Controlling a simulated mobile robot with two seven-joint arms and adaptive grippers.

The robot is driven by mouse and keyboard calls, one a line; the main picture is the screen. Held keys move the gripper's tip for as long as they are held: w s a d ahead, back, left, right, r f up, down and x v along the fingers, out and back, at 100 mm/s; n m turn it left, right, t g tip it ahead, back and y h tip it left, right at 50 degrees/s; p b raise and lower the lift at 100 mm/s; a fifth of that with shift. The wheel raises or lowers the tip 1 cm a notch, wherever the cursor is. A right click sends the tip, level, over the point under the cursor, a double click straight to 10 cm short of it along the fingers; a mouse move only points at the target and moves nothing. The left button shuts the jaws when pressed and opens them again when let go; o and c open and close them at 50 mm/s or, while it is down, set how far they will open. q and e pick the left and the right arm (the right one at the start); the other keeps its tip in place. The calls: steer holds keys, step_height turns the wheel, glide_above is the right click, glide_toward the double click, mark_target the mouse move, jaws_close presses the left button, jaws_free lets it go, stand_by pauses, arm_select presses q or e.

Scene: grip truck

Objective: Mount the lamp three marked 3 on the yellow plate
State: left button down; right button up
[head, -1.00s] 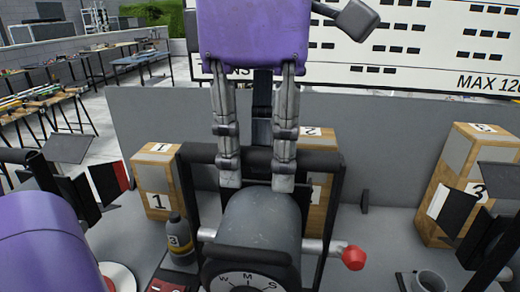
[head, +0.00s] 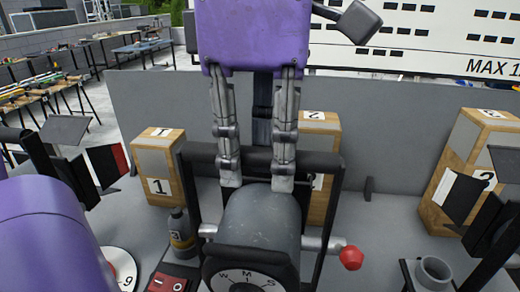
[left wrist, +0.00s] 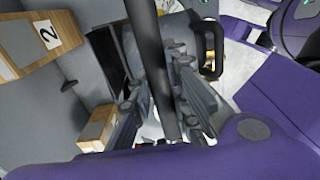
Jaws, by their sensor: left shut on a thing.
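A dark grey lamp (head: 258,215) with a black frame and a dial lettered W, M and S is in the lower middle of the head view. My left gripper (head: 256,182) reaches down to it, its two grey fingers on either side of the frame's top bar. The left wrist view shows a black bar (left wrist: 152,60) running between the fingers. I see no number on this lamp. Another black lamp with flaps (head: 107,165) is at the left, and one (head: 462,198) at the right. I cannot make out the yellow plate. My right gripper is not in view.
Wooden boxes marked 1 (head: 158,187), 2 (head: 318,150) and 3 (head: 470,165) stand before a grey wall (head: 390,120). A bottle (head: 181,235), a red switch box (head: 170,280) and a grey cup (head: 434,272) are close in front. A red knob (head: 351,258) sticks out at the lamp's right.

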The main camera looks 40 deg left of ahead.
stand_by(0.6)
arm_select(q)
steer(key=c, duration=1.6)
jaws_free()
steer(key=shift+f, duration=0.1)
step_height(320, 180, up, 12)
steer(key=shift+w+r, duration=0.1)
